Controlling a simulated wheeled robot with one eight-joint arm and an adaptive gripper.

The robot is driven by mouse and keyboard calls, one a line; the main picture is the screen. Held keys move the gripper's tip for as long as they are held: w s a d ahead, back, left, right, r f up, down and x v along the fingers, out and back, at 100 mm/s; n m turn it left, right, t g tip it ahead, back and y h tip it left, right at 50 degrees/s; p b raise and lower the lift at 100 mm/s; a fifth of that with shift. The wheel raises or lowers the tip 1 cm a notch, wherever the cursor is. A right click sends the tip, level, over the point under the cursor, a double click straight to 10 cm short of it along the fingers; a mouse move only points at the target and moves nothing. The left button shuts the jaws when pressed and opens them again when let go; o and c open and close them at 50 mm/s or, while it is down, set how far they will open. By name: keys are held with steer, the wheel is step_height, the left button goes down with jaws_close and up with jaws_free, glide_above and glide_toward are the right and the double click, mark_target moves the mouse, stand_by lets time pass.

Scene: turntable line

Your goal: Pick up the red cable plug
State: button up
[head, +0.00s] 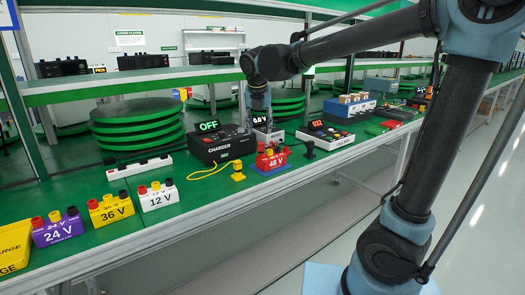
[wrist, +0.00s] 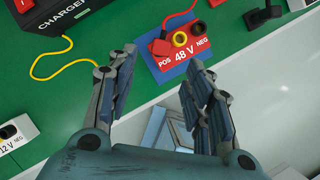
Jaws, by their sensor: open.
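The red cable plug (wrist: 160,47) appears as a square red piece at the POS end of the red 48 V block (wrist: 182,52) in the wrist view. I cannot tell whether it sits in a socket or beside it. In the head view the red block (head: 271,160) stands on a blue pad, and the plug is hard to separate from it. My gripper (wrist: 163,62) is open, with its fingers apart on either side of the plug in the picture. In the head view my gripper (head: 261,120) hangs over the bench behind the block.
The black charger (head: 217,144) stands to the left, with a yellow cable leading to a yellow plug (head: 238,173). A black plug (head: 309,149) stands to the right. White 12 V (head: 158,196), yellow 36 V and purple 24 V blocks line the front edge.

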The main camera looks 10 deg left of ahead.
mark_target(261, 143)
steer(key=x, duration=1.1)
steer(key=shift+w+d+r, duration=0.1)
steer(key=shift+w+r, duration=0.05)
steer(key=shift+w, duration=0.05)
steer(key=shift+c, duration=0.6)
steer(key=c, duration=0.9)
